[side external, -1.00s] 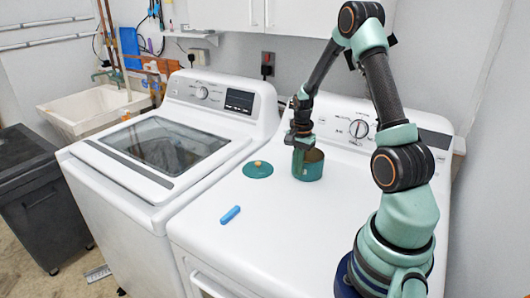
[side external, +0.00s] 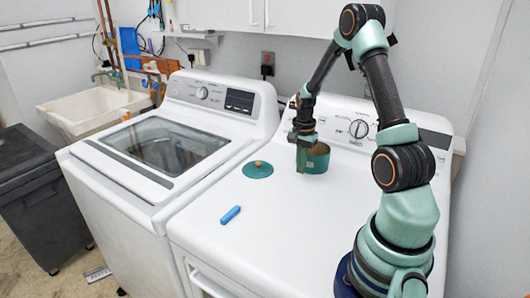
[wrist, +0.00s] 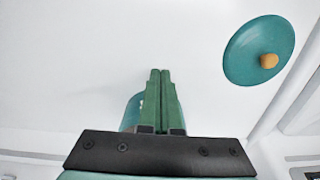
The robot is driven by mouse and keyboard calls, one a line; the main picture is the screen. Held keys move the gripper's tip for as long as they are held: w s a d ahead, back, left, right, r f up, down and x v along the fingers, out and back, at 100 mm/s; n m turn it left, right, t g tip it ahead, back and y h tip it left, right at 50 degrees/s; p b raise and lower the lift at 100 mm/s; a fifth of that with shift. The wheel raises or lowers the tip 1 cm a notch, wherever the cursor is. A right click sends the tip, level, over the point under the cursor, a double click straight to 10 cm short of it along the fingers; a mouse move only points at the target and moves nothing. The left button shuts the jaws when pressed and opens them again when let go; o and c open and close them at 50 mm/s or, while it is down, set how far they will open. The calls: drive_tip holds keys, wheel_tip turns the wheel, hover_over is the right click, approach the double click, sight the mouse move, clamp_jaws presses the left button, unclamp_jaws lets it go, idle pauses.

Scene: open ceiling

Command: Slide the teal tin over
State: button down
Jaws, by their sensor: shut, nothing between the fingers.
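The teal tin (side external: 318,162) stands upright and open-topped on the white dryer top (side external: 270,225), near its control panel. Its brownish inside shows at the rim. My gripper (side external: 301,168) points down at the tin's left side, with its green fingers shut and empty. The fingers overlap the tin's left edge in the side view; I cannot tell whether they touch it. In the wrist view the shut fingers (wrist: 160,75) hide most of the tin (wrist: 131,112), leaving only a strip of its wall in sight.
A teal lid (side external: 257,170) with a wooden knob lies flat left of the tin; it also shows in the wrist view (wrist: 250,45). A small blue block (side external: 230,215) lies nearer the front. The panel bounds the back. The front middle is clear.

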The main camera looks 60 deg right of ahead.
drive_tip(key=w+a+r+n+t, duration=0.15)
drive_tip(key=a+r+n, duration=0.4)
drive_tip(key=r, duration=0.95)
drive_tip(key=s+a+r+n+t, duration=0.2)
drive_tip(key=a+n, duration=0.4)
drive_tip(key=a, duration=0.5)
drive_tip(key=s+a+r+n+t, duration=0.2)
drive_tip(key=a+r+n, duration=0.3)
drive_tip(key=a, duration=0.6)
drive_tip(key=shift+s+r+n, duration=0.15)
drive_tip(key=shift+s+n, duration=0.05)
drive_tip(key=shift+n, duration=0.85)
